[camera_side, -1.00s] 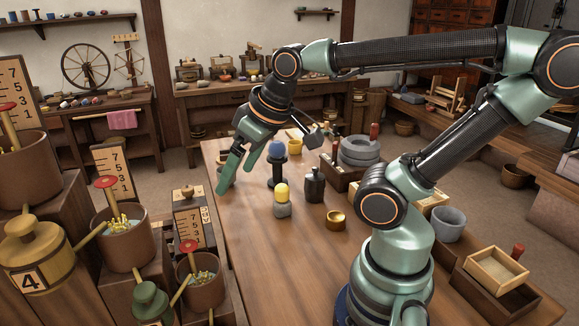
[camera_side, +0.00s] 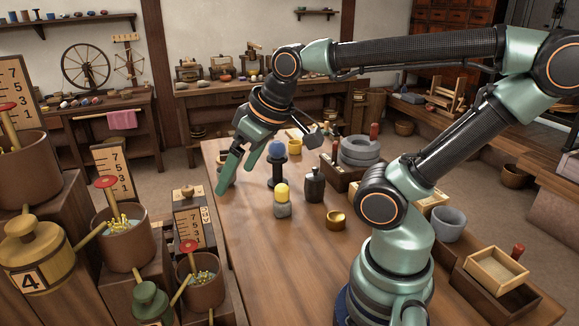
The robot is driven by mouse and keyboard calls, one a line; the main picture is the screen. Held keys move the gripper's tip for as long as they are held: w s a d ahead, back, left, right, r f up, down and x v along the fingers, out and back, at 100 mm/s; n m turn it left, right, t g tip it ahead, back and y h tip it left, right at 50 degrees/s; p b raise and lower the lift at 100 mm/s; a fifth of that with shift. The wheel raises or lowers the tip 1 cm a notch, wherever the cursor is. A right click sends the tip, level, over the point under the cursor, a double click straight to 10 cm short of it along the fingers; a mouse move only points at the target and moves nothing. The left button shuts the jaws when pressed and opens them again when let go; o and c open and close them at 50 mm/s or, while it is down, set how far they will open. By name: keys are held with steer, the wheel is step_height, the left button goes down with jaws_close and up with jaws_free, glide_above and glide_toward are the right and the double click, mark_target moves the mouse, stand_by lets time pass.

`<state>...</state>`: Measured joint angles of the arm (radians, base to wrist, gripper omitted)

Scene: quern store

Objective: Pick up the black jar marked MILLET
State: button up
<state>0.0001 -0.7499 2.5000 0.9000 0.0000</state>
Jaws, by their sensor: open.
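A black jar (camera_side: 314,186) with a narrow neck stands upright on the wooden table, right of the blue ball on its dark stand. No MILLET lettering can be read on it at this size. My gripper (camera_side: 234,179) is open, its green fingers pointing down near the table's left edge. It is left of the jar and apart from it, with nothing seen between the fingers.
Between gripper and jar stand a blue ball on a dark stand (camera_side: 277,172) and a yellow-topped grey piece (camera_side: 282,201). Grey stone rings (camera_side: 361,150) stand behind. The table's front left is clear.

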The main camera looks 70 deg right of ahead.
steer(key=shift+d, duration=0.1)
steer(key=m+g, duration=0.6)
steer(key=m, duration=1.2)
glide_toward(315, 168)
steer(key=shift+f, duration=0.2)
steer(key=shift+m, duration=0.4)
steer(key=f, duration=0.6)
steer(key=shift+s+d+f, duration=0.15)
steer(key=shift+d+f, duration=0.05)
steer(key=shift+d, duration=0.05)
steer(key=shift+a+f, duration=0.15)
steer(key=shift+f, duration=1.35)
steer(key=shift+a+f, duration=0.15)
steer(key=shift+f, duration=1.35)
jaws_close()
